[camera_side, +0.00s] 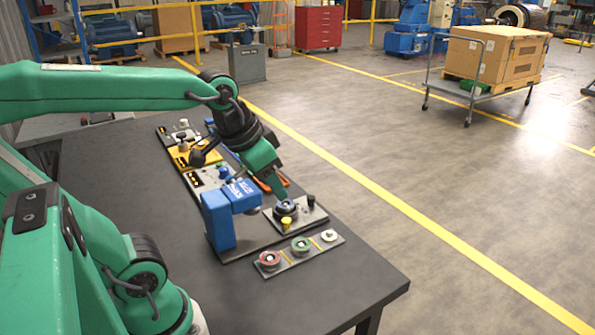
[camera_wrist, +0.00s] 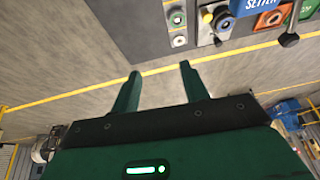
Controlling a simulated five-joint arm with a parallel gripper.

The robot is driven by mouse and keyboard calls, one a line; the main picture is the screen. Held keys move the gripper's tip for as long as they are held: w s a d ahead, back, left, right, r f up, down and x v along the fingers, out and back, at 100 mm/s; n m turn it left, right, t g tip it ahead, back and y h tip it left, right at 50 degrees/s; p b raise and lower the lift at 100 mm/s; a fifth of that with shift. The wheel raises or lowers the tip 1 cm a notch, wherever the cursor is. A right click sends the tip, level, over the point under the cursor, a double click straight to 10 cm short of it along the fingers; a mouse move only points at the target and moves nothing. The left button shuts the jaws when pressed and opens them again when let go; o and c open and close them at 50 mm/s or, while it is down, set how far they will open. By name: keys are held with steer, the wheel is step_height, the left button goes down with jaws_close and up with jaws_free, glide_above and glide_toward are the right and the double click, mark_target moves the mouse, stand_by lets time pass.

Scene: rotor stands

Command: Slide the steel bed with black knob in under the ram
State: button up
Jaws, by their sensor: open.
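The steel bed (camera_side: 308,221) is a flat grey plate on the table, to the right of the blue press (camera_side: 221,222) and mostly out from under its ram head. Its black knob (camera_side: 311,201) stands upright at the far right corner. A dark blue ring part (camera_side: 287,208) sits on the bed, with a yellow knob (camera_side: 286,223) beside it. The bed (camera_wrist: 205,32) also shows at the top of the wrist view, beyond my fingertips. My gripper (camera_wrist: 160,78) is open and empty. In the side view it hangs over the bed area; its fingertip height is unclear.
A strip (camera_side: 285,258) with red, green and white parts lies in front of the bed. Behind the press are another grey plate (camera_side: 205,177), a yellow plate (camera_side: 205,158) and an orange part (camera_side: 284,182). The table's front right is clear.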

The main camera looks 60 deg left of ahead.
steer(key=w+a+g, duration=0.1)
steer(key=w+a, duration=0.2)
steer(key=w, duration=0.3)
steer(key=m+g, duration=0.3)
steer(key=g, duration=0.1)
glide_above(311, 197)
step_height(311, 197, down, 15)
steer(key=shift+r, duration=0.1)
steer(key=shift+f, duration=3.85)
steer(key=shift+c, duration=0.3)
jaws_close()
